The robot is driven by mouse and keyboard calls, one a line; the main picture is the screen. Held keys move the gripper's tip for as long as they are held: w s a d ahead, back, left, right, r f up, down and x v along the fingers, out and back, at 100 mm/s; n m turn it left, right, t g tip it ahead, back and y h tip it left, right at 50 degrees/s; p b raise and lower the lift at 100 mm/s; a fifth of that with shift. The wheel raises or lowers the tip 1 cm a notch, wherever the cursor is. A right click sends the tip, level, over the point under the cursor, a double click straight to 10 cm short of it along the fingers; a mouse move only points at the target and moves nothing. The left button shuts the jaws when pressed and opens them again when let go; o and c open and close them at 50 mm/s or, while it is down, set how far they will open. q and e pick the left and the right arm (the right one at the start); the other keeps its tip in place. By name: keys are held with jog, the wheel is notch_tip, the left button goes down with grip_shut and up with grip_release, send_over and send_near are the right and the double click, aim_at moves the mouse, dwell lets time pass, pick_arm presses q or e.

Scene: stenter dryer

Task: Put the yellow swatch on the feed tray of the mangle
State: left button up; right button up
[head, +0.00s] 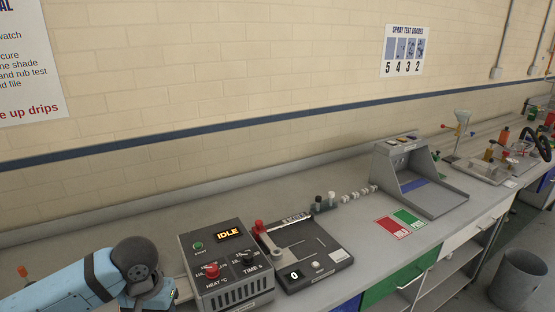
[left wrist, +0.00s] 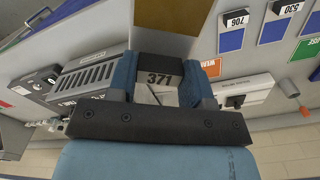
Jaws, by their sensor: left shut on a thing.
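My left gripper (left wrist: 160,88) is shut on the black tab marked 371 of an ochre-yellow swatch (left wrist: 172,14). The swatch extends beyond the fingers to the top edge of the left wrist view, where it is cut off. In the head view only my blue left arm shows at the bottom left; its gripper and the swatch are out of that picture. I cannot make out the mangle or its feed tray for certain in either view. My right gripper is in neither view.
A control box (head: 228,268) reading IDLE stands beside my left arm, with a dark tester (head: 300,258) to its right. A grey viewing booth (head: 418,180) stands farther along. The left wrist view shows a vented grey machine (left wrist: 88,76) and a purple-blue swatch (left wrist: 231,37).

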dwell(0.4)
pick_arm(q)
jog(key=w+a+r+m+b, duration=0.2)
jog(key=w+a+m+b, duration=0.6)
jog(key=w+a+m, duration=0.85)
jog(key=f+n, duration=0.1)
jog(key=f, duration=0.5)
jog(key=s+a+f+n, duration=0.1)
jog(key=f+n, duration=0.1)
jog(key=f, duration=0.4)
jog(key=a+f+n, duration=0.1)
jog(key=f, duration=0.6)
jog(key=shift+s+f, duration=0.1)
jog(key=shift+s, duration=0.25)
jog(key=o, duration=1.1)
jog(key=shift+f, duration=0.1)
jog(key=shift+o, duration=0.2)
